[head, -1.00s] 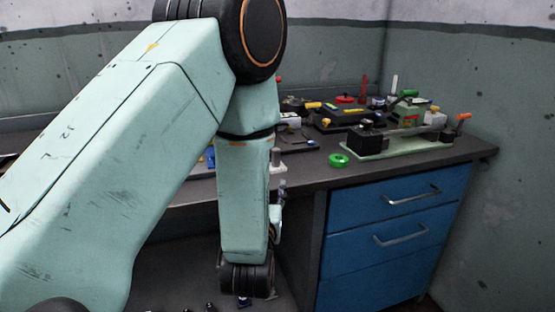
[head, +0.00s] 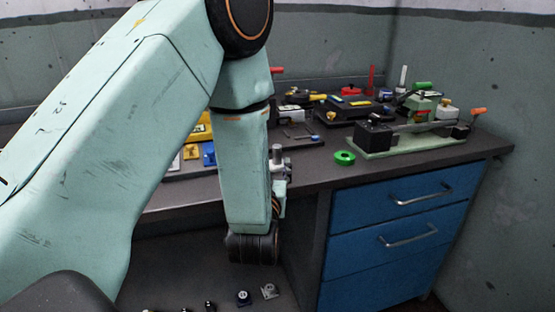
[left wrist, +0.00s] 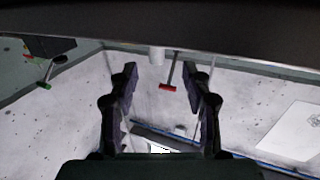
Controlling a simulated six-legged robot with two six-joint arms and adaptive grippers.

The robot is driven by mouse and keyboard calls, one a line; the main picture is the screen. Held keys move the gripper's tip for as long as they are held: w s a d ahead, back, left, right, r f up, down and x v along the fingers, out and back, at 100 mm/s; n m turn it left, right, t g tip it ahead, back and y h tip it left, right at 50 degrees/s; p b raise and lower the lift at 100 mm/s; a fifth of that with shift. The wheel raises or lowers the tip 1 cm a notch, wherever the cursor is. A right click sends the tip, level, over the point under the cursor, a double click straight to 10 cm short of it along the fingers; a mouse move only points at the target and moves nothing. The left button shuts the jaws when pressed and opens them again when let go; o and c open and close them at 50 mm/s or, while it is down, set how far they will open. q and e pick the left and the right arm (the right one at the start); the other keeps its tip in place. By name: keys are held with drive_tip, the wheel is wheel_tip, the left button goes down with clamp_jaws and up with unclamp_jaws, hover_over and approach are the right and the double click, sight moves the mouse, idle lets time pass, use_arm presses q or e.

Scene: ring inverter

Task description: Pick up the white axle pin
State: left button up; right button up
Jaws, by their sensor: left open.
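The white axle pin (head: 403,77) stands upright at the back right of the workbench in the head view, beside a red pin (head: 371,79). My left gripper (left wrist: 160,72) is open and empty. In the head view my left forearm link hides most of the left hand; only a grey part of it shows at the link's right side. My right gripper is not in view.
A green ring (head: 344,158) lies near the bench's front edge. A pale green fixture (head: 400,143) with black blocks stands right of it. Dark trays with coloured parts sit behind. Blue drawers (head: 396,235) are below. A red-ended tool (left wrist: 167,87) shows near the right finger.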

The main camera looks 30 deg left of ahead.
sight(276, 154)
use_arm(q)
drive_tip(key=x, duration=0.4)
drive_tip(key=shift+w+d+f+b, duration=0.1)
drive_tip(key=shift+w+f+b, duration=0.1)
drive_tip(key=shift+b, duration=0.2)
drive_tip(key=shift+w+r, duration=0.2)
drive_tip(key=shift+r, duration=0.15)
drive_tip(key=shift+w+f, duration=0.2)
drive_tip(key=shift+w, duration=0.05)
drive_tip(key=shift+a, duration=0.25)
drive_tip(key=shift+c, duration=0.4)
drive_tip(key=shift+s+d+r, duration=0.15)
drive_tip(key=c, duration=0.5)
clamp_jaws()
